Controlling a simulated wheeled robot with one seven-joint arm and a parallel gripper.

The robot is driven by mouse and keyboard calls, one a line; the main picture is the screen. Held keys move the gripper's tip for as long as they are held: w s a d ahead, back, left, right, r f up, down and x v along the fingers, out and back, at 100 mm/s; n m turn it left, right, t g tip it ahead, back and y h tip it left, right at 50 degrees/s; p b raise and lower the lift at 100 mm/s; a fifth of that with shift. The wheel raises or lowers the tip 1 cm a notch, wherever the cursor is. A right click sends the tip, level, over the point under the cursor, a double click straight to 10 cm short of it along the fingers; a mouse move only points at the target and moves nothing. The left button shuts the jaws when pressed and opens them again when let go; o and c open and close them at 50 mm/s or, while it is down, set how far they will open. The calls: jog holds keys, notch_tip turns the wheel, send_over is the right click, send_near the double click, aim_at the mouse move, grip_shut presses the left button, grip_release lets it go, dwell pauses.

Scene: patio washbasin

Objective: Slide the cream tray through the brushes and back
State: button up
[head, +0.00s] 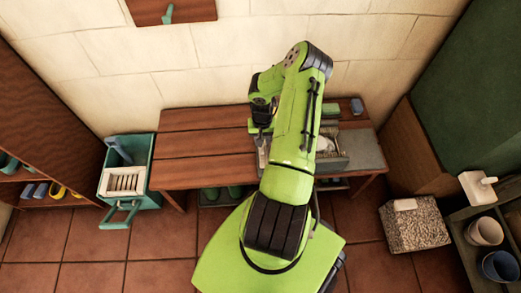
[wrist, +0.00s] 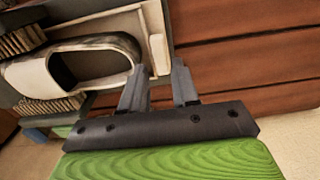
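In the wrist view the cream tray (wrist: 112,22) lies at the upper left, with a cream upright tab (wrist: 158,52) at its near end. A pale open shoe (wrist: 30,78) with a dark inside lies on the tray. Brush bristles flank it, an upper row (wrist: 22,40) and a lower row (wrist: 62,103). My gripper (wrist: 160,68) is open, its two grey fingers apart around the line of the tab; I cannot tell whether they touch it.
The wooden bench (head: 195,140) is bare on its left. A teal crate (head: 147,146) with a slatted cream piece stands left of it. A stone block (head: 420,228) and a shelf with cups (head: 486,232) stand at the right. Green boots (head: 211,193) sit under the bench.

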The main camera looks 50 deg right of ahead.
notch_tip(320, 180, down, 6)
jog(key=shift+f+b, duration=0.15)
jog(key=shift+b, duration=0.8)
grip_shut()
